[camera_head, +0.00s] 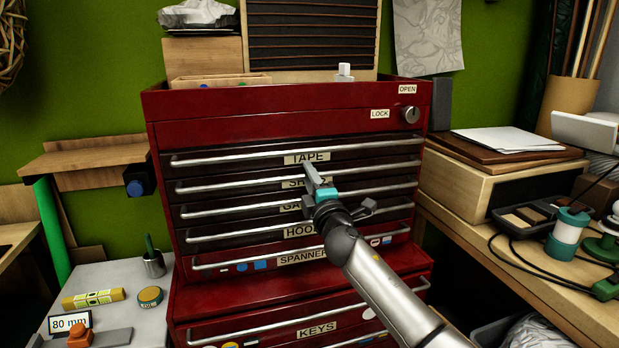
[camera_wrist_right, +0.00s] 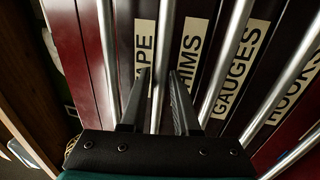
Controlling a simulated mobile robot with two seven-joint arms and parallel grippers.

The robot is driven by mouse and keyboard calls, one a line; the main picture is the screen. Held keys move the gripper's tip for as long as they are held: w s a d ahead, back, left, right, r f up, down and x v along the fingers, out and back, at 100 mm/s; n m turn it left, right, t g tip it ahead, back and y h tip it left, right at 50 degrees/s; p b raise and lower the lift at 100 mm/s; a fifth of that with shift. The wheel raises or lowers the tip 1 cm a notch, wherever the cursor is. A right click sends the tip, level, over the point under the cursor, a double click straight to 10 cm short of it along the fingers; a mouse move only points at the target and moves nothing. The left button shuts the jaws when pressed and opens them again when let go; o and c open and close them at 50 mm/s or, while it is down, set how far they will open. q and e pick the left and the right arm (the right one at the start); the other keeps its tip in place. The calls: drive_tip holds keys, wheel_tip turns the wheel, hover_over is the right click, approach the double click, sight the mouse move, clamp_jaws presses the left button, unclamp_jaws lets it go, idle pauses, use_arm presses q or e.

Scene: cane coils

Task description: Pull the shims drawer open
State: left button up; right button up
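The red tool chest (camera_head: 290,97) has a stack of labelled drawers, all looking shut. The shims drawer is second from the top; its label (camera_head: 292,184) is partly hidden by my right gripper (camera_head: 311,172). The label also shows in the right wrist view (camera_wrist_right: 191,50). The shims handle (camera_head: 230,184) is a long silver bar. In the right wrist view this handle (camera_wrist_right: 164,40) runs between the two fingers of my right gripper (camera_wrist_right: 160,82). The fingers are open, one on each side of the bar, with gaps visible. My left gripper is not in view.
The tape handle (camera_head: 230,157) lies just above, and the gauges handle (camera_head: 230,210) just below. A lock knob (camera_head: 410,114) is at the chest's upper right. A bench (camera_head: 540,285) with tools stands right; a grey surface (camera_head: 110,275) with small items is left.

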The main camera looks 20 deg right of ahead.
clamp_jaws()
idle(1.4)
